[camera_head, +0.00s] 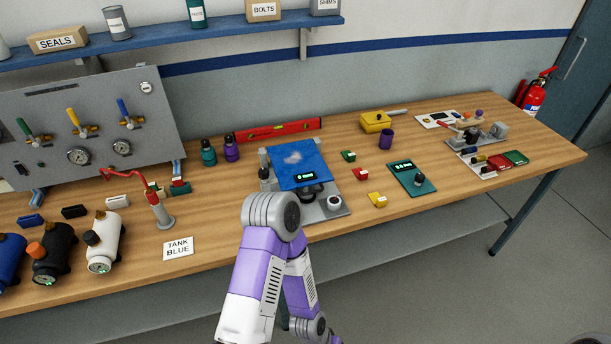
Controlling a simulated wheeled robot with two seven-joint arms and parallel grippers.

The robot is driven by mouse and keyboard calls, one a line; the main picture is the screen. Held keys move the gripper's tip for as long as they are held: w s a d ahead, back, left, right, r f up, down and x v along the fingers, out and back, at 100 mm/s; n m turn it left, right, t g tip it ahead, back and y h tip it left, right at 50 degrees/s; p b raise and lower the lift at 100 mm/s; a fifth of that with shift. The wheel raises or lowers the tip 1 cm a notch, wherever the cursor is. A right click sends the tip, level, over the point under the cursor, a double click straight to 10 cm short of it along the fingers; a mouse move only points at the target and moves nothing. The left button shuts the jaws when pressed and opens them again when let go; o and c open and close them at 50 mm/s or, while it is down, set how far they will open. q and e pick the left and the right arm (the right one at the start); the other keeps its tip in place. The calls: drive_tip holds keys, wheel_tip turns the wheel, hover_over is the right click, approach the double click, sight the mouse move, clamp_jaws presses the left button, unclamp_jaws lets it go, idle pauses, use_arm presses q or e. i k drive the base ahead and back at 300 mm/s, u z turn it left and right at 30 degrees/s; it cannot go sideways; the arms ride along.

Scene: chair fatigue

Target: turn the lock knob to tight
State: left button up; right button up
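A grey fixture (343,212) stands near the front edge of the bench, with a blue panel (298,163) and a small lit display (304,176). A round dark-topped knob (334,201) sits at its front right, and dark round parts lie below the display. No label tells which is the lock knob, and I cannot read any knob's setting. A purple and white arm of mine stands in front of the fixture, its elbow covering the front left corner. Neither gripper shows.
A valve panel (100,105) and several canisters stand left. A red level (278,130) lies behind. Another fixture (482,135) stands right. The front right bench is clear.

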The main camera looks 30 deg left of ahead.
sight(263, 173)
drive_tip(key=u, duration=0.85)
drive_tip(key=k, duration=0.45)
drive_tip(key=u, duration=0.3)
drive_tip(key=i, duration=0.45)
drive_tip(key=u, duration=2.25)
drive_tip(key=k, duration=1)
drive_tip(key=z, duration=1.15)
drive_tip(key=i, duration=0.5)
drive_tip(key=z, duration=0.05)
